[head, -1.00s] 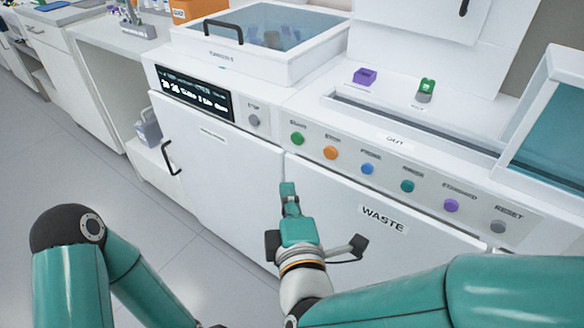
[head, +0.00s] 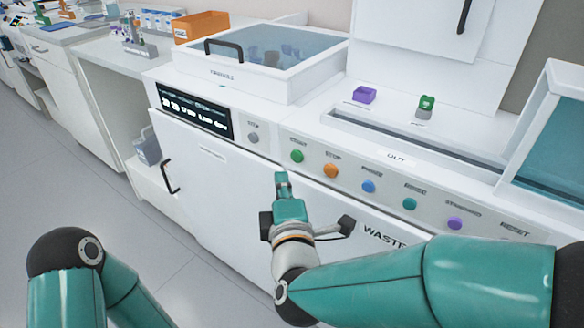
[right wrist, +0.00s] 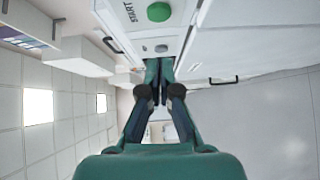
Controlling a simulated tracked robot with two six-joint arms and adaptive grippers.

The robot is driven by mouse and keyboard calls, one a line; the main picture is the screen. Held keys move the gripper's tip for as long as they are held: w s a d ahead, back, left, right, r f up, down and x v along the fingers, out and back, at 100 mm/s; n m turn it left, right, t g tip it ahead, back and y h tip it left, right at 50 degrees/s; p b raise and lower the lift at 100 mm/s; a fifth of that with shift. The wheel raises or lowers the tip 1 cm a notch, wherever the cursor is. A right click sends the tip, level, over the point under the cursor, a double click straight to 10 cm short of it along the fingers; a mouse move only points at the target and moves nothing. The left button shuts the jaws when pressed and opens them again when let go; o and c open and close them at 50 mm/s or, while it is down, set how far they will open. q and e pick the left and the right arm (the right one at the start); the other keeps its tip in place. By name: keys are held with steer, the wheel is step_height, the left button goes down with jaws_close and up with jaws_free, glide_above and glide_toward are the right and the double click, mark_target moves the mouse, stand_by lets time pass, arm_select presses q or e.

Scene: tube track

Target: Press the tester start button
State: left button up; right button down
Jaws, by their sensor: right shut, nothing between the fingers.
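The green start button (head: 297,156) is on the sloped front panel, at the left end of a row of coloured buttons. In the right wrist view the green button (right wrist: 159,12), labelled START, shows at the top, beyond the fingertips. My right gripper (head: 282,180) is shut and empty, just below and slightly left of the button in the head view, and apart from it. Its closed fingers also show in the right wrist view (right wrist: 158,68). My left gripper is out of frame; only part of my left arm shows at the lower left.
Orange (head: 331,170), blue (head: 369,186), teal (head: 410,204) and purple (head: 455,223) buttons continue to the right. A small grey button (head: 253,137) sits left, beside the dark display (head: 193,115). The WASTE door is below the panel. The floor at left is clear.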

mark_target(291, 156)
steer(key=w, duration=0.2)
steer(key=w+d, duration=0.1)
steer(key=w+d+b, duration=0.1)
steer(key=w, duration=0.1)
steer(key=shift+w+d+f, duration=0.1)
steer(key=shift+w+f, duration=0.1)
steer(key=shift+w, duration=0.1)
